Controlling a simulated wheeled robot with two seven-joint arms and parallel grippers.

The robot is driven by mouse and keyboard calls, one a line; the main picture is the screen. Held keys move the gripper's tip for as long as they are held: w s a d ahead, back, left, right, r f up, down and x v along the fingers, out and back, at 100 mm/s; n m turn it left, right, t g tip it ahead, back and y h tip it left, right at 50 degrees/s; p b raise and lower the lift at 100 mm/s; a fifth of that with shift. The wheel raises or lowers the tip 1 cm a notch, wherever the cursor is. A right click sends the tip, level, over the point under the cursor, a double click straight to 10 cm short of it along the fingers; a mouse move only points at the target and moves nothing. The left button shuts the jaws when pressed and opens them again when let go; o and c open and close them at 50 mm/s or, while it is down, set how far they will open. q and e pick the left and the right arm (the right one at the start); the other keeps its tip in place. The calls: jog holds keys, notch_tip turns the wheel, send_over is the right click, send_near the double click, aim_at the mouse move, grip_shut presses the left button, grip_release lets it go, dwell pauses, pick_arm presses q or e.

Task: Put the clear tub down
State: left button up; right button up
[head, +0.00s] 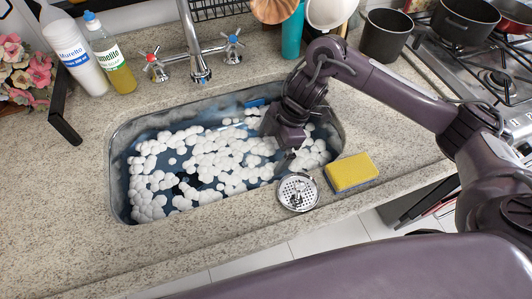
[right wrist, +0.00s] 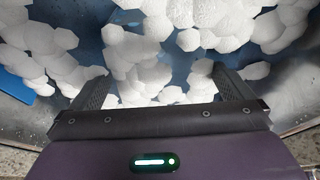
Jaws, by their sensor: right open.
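My right gripper (head: 287,158) reaches down into the right part of the sink (head: 118,165). In the right wrist view its two fingers (right wrist: 162,78) are spread apart over white foam (right wrist: 140,45), with nothing clearly held between them. The foam (head: 215,155) covers much of the blue water in the sink. I cannot make out a clear tub in either view; foam, water or my arm may hide it. My left gripper is not in view.
A metal strainer (head: 298,192) and a yellow sponge (head: 351,172) lie on the counter by the sink's front right. The faucet (head: 199,68) stands behind the sink. Bottles (head: 112,62) are back left; pots (head: 385,38) are back right. The left counter is mostly clear.

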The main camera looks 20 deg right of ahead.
jog(key=p+v, duration=0.1)
jog(key=v, duration=0.6)
jog(key=shift+r, duration=0.2)
